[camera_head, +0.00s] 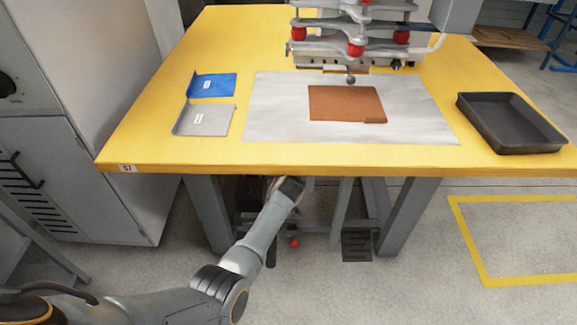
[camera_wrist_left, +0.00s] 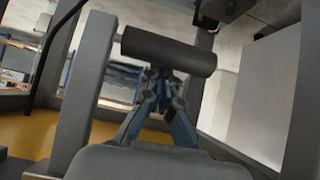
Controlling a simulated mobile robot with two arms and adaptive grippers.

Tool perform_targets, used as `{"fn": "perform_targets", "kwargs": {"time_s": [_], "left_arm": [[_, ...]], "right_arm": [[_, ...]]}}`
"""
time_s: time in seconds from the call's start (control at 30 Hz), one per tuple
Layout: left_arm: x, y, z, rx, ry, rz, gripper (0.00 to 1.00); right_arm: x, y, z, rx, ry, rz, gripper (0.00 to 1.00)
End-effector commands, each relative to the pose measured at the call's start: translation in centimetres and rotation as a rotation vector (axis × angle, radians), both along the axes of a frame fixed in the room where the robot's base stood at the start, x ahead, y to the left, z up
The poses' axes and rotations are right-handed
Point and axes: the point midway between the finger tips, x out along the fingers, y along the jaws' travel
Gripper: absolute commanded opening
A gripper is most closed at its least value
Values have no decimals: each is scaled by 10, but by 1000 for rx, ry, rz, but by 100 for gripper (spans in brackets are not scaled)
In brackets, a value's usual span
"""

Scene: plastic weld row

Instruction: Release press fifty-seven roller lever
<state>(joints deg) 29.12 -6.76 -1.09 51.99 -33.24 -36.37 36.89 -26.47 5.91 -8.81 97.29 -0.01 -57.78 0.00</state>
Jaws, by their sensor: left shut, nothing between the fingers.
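The press (camera_head: 350,35) stands at the back of a yellow table whose front left corner bears a small tag reading 57 (camera_head: 127,168). My left arm reaches to just below the table's front edge in the head view, and its fingers are hard to make out there. In the left wrist view my left gripper (camera_wrist_left: 160,78) is shut and empty. A dark grey cylinder (camera_wrist_left: 168,50), apparently the lever's roller, lies crosswise and slightly tilted right at the fingertips. I cannot tell whether they touch. The rest of the lever is hidden. My right gripper is not in view.
On the yellow table (camera_head: 140,125) are a brown sheet (camera_head: 345,103) on a pale mat (camera_head: 270,125), a blue plate (camera_head: 213,85), a grey plate (camera_head: 205,120) and a black tray (camera_head: 508,125). Table legs (camera_head: 410,215) and under-table frame parts flank my arm.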

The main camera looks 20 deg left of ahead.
Motion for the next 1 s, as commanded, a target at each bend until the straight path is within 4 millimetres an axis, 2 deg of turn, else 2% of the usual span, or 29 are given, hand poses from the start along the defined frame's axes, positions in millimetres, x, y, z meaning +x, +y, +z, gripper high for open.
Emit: {"fn": "perform_targets", "kwargs": {"time_s": [0.27, 0.7, 1.0], "left_arm": [[-13, -4, 5, -2, 6, 0, 0], [-49, -15, 41, -2, 1, 0, 0], [-56, -16, 48, 0, 1, 0, 0]], "right_arm": [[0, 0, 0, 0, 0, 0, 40], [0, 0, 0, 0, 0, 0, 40], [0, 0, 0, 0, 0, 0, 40]]}}
